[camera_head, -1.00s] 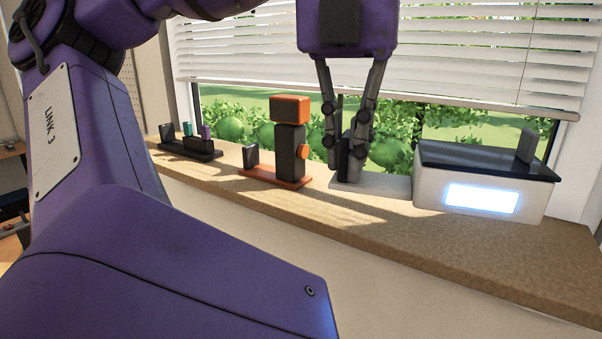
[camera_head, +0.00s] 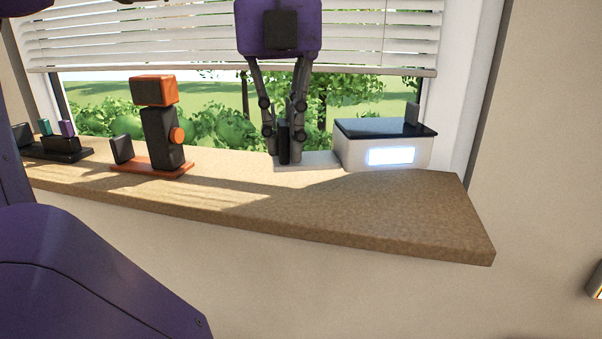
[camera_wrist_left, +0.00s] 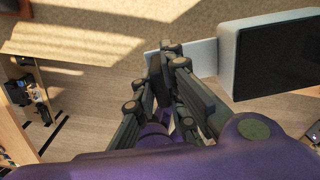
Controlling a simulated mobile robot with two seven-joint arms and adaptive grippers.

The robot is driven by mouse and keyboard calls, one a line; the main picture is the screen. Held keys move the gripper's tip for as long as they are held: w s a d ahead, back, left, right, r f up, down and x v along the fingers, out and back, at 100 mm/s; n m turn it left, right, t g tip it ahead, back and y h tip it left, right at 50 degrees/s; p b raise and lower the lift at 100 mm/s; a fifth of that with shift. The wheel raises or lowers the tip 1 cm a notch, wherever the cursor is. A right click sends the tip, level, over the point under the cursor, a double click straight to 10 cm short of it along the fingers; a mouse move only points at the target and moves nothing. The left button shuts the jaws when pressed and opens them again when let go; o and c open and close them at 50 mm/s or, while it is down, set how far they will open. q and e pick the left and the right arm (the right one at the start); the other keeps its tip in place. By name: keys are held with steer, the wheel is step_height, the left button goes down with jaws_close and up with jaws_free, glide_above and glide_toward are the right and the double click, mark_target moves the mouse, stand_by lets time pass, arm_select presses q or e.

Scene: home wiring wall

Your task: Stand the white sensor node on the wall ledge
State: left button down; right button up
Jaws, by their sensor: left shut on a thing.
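The white sensor node (camera_head: 350,152) is a white box with a black top and a glowing front panel. It rests upright on the wall ledge (camera_head: 390,215), at its right part. A low pale plate (camera_head: 318,162) reaches left from the box and seems joined to it. My left gripper (camera_head: 286,150) points down over the plate's left end, shut on a dark upright tab (camera_head: 284,142) there. In the left wrist view the fingers (camera_wrist_left: 165,62) close beside the plate and the box (camera_wrist_left: 228,55). The exact finger contact is partly hidden. My right gripper is not in view.
An orange and black unit (camera_head: 160,135) stands left of the gripper on the ledge. A dark rack with teal and purple pieces (camera_head: 58,148) is further left. Window blinds (camera_head: 375,30) hang behind. The ledge front is bare and ends at the right.

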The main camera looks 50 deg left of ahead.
arm_select(q)
steer(key=w+f, duration=0.2)
steer(key=f, duration=0.1)
steer(key=shift+w, duration=0.3)
step_height(320, 180, down, 3)
steer(key=shift+r, duration=0.1)
steer(key=shift+w, duration=0.1)
steer(key=shift+f, duration=0.2)
steer(key=c, duration=1.8)
jaws_free()
steer(key=shift+f, duration=0.15)
